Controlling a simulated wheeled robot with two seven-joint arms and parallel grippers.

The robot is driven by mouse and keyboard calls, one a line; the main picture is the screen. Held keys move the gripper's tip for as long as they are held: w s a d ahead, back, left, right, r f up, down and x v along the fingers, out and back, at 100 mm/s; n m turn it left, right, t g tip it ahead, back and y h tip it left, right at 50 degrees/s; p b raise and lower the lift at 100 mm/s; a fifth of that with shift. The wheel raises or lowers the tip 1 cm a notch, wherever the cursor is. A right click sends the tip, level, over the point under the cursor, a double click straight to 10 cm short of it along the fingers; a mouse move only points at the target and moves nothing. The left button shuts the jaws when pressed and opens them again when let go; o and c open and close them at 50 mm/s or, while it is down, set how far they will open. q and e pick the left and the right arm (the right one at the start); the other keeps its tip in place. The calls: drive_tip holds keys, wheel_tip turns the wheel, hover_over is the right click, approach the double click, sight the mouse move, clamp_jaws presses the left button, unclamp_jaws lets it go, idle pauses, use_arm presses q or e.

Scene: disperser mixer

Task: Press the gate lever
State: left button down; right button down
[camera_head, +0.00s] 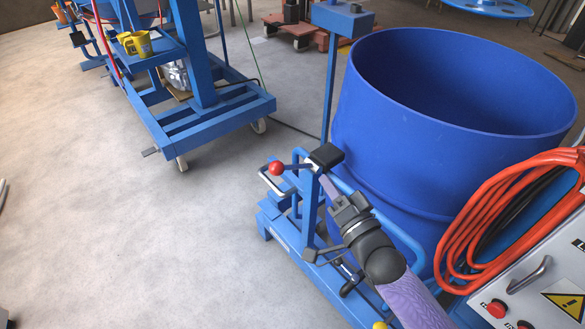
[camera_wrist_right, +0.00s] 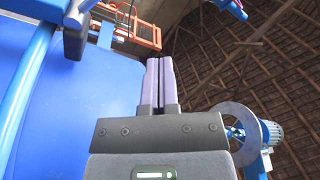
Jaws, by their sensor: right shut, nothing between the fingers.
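A small lever with a red ball knob (camera_head: 276,168) sticks out to the left from the blue frame beside the big blue drum. It looks like the gate lever, but I cannot be sure. A black block (camera_head: 326,155) sits on top of the same frame, just right of the knob. My right gripper (camera_head: 326,183) is shut and empty, its fingertips just below the black block and to the right of the knob. In the right wrist view its two fingers (camera_wrist_right: 160,82) lie together and point upward. The red knob is not seen there. My left gripper is not in view.
The blue drum (camera_head: 385,130) stands close to the right of my gripper. Orange hoses (camera_head: 490,215) hang by a control box (camera_head: 535,285) at the lower right. A blue wheeled frame (camera_head: 215,120) stands at upper left.

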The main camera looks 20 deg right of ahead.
drive_tip(key=b, duration=0.3)
hover_over(293, 168)
drive_tip(key=s+d, duration=0.2)
drive_tip(key=s, duration=0.2)
drive_tip(key=shift+w+a+f+b, duration=0.15)
drive_tip(key=shift+a+f+b, duration=0.15)
drive_tip(key=shift+a, duration=0.3)
drive_tip(key=shift+w+a+f+b, duration=0.15)
drive_tip(key=shift+a+f, duration=0.1)
drive_tip(key=shift+a, duration=0.3)
drive_tip(key=shift+a+f, duration=0.1)
drive_tip(key=shift+a, duration=0.3)
